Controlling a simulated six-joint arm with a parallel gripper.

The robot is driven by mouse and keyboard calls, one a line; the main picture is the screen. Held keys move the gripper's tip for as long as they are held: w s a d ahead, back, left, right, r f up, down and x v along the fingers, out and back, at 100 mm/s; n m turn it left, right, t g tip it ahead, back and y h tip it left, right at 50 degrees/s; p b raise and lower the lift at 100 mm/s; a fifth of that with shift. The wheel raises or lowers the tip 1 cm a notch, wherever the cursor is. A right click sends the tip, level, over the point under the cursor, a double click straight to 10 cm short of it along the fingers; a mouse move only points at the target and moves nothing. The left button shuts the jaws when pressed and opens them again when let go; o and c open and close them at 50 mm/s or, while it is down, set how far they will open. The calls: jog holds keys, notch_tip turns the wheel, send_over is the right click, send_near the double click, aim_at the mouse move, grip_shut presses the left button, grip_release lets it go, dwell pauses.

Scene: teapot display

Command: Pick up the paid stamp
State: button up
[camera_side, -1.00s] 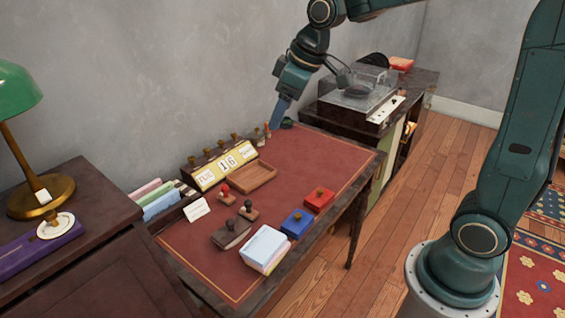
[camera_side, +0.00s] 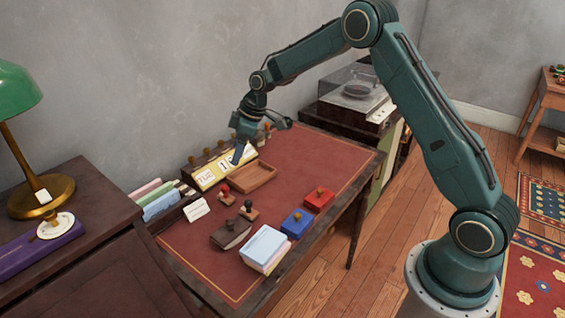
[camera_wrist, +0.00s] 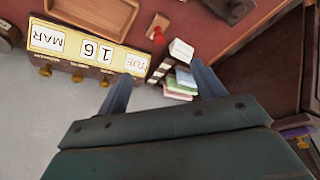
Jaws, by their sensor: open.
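Two small hand stamps stand on the red desk top. One has a red handle (camera_side: 225,194) and the other a dark handle (camera_side: 248,210); no lettering shows, so I cannot tell which is the paid stamp. The red-handled stamp also shows in the wrist view (camera_wrist: 157,36), beyond the fingertips. My gripper (camera_side: 238,158) is open and empty, above and in front of the calendar (camera_side: 208,176), behind the stamps. In the wrist view its two fingers (camera_wrist: 160,84) are spread apart with the calendar and papers beyond them.
A wooden tray (camera_side: 268,179) lies beside the calendar. A brown block (camera_side: 231,233), a white card (camera_side: 196,209), blue (camera_side: 296,224) and red (camera_side: 320,199) boxes and a paper stack (camera_side: 264,246) surround the stamps. The desk's right part is clear.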

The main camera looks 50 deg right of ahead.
aim_at(223, 190)
jog(key=f, duration=0.1)
jog(key=w+f, duration=0.1)
jog(key=f, duration=0.1)
jog(key=shift+w+d+f, duration=0.15)
jog(key=shift+w+d, duration=0.05)
jog(key=shift+x, duration=4.25)
jog(key=shift+s+a, duration=0.1)
jog(key=shift+a, duration=0.1)
jog(key=shift+x, duration=2.55)
jog(key=shift+a, duration=0.1)
jog(key=c, duration=1.3)
